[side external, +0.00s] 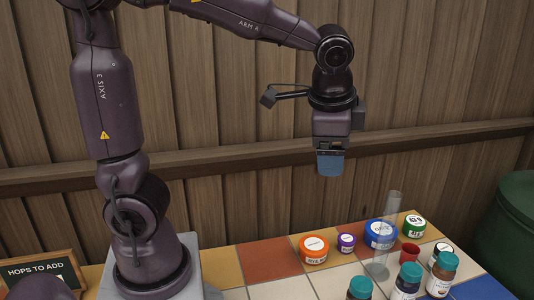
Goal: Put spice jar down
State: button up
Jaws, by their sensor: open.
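My gripper (330,172) hangs pointing down, high above the tiled table, with blue-grey fingers at its end. I see no jar hanging below it. Three dark jars with teal lids stand at the front right: one at the bottom edge (360,288), one in the middle (407,281) and one to the right (441,274). The first is cut off by the picture's lower edge. Their labels are too small to read, so I cannot tell which is the spice jar. My gripper is well above and behind them, touching none.
An orange tin (314,249), a purple tin (346,243), a blue tin (380,236) and a green tin (413,227) line the back. Tiles at left are bare.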

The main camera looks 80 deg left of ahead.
jog(key=s+d+n+t+h, duration=0.1)
jog(key=s+n+t+h, duration=0.2)
jog(key=s, duration=0.8)
jog(key=shift+s+r+n, duration=0.15)
jog(key=shift+s+n, duration=0.05)
jog(key=shift+n, duration=1)
jog(key=shift+d, duration=0.1)
